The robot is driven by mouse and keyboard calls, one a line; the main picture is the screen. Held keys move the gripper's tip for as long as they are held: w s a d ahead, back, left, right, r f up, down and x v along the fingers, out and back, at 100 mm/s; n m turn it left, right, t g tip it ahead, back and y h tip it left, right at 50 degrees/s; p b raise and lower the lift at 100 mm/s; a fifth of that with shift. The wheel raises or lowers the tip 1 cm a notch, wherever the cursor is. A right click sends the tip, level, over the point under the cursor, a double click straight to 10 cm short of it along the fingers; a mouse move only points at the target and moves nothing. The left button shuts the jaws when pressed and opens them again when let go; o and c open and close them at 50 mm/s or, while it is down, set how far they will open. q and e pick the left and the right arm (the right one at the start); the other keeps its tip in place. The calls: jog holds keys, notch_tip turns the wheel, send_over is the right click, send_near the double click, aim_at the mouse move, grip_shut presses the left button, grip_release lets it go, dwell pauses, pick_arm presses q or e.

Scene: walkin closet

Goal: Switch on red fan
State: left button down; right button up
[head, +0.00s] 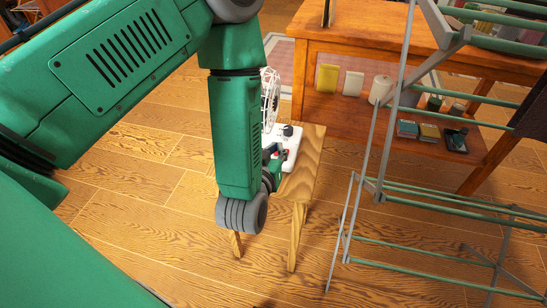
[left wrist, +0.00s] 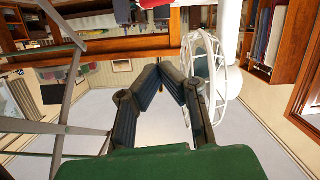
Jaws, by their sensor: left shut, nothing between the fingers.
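A fan with a white cage (head: 270,92) stands on a small wooden stool (head: 302,178), partly hidden behind my left arm. Its white base (head: 292,148) shows, with a dark knob (head: 287,131) on top. I see no clear red on the fan. My left gripper (head: 274,160) is low beside the base, mostly hidden by my forearm; I cannot tell whether it touches. In the left wrist view the left fingers (left wrist: 172,70) meet at their tips, shut and empty, and the fan's white cage (left wrist: 218,68) is just right of them. My right gripper is not in view.
A metal drying rack (head: 365,180) with green bars stands right of the stool. Behind it is a wooden shelf table (head: 365,38) with small items on its lower shelf. The wooden floor (head: 130,235) at front left is clear.

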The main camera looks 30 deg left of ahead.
pick_arm(q)
jog(key=b+x, duration=0.1)
jog(key=x, duration=0.4)
jog(key=shift+w+a+f, duration=0.1)
jog(key=shift+w+f, duration=0.15)
jog(key=shift+w, duration=0.05)
notch_tip(320, 180, down, 3)
jog(key=shift+s+r+b, duration=0.1)
jog(key=shift+r+b, duration=0.1)
jog(key=shift+b, duration=0.35)
jog(key=shift+d+f, duration=0.3)
jog(key=shift+f, duration=0.15)
